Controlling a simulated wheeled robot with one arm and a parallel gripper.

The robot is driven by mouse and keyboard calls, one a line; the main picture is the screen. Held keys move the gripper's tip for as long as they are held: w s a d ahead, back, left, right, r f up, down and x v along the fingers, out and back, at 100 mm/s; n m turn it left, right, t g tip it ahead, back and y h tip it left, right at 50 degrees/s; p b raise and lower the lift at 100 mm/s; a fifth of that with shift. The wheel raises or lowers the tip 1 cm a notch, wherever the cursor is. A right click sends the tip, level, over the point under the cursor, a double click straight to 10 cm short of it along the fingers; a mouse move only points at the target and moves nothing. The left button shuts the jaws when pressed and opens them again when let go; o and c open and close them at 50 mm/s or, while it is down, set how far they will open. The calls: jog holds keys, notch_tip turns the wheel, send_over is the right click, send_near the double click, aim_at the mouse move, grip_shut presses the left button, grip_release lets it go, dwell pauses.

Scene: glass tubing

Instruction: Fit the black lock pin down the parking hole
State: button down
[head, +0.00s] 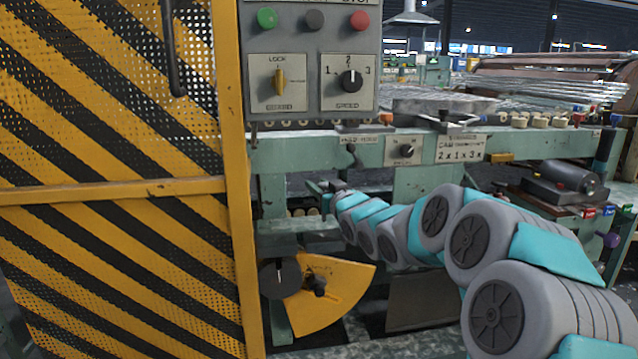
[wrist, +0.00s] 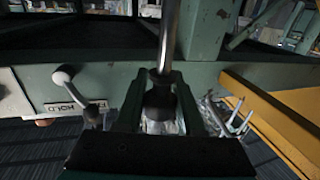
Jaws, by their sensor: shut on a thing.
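My gripper (wrist: 159,98) is shut on the black lock pin (wrist: 158,100), seen as a dark head between the two fingers in the wrist view. A bright steel shank (wrist: 168,40) runs from the head away from the fingers to the top of that view. In the head view my gripper (head: 326,198) is small, at the green frame below the panel; the pin cannot be made out there. I cannot pick out the parking hole in either view.
A yellow quadrant plate (head: 335,295) with a dark round hub sits low on the frame. A ball-ended lever (wrist: 75,88) stands beside an upside-down HOLD label (wrist: 85,107). A yellow-and-black striped guard door (head: 110,120) fills the left. The green beam (head: 310,150) crosses above my gripper.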

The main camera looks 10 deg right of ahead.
aim_at(319, 231)
jog(key=shift+f+b, duration=0.55)
jog(key=shift+f, duration=0.8)
jog(key=shift+f+b, duration=1.3)
jog(key=shift+f, duration=2.25)
dwell(1.0)
jog(key=shift+c, duration=2.2)
grip_release()
jog(key=v, duration=0.8)
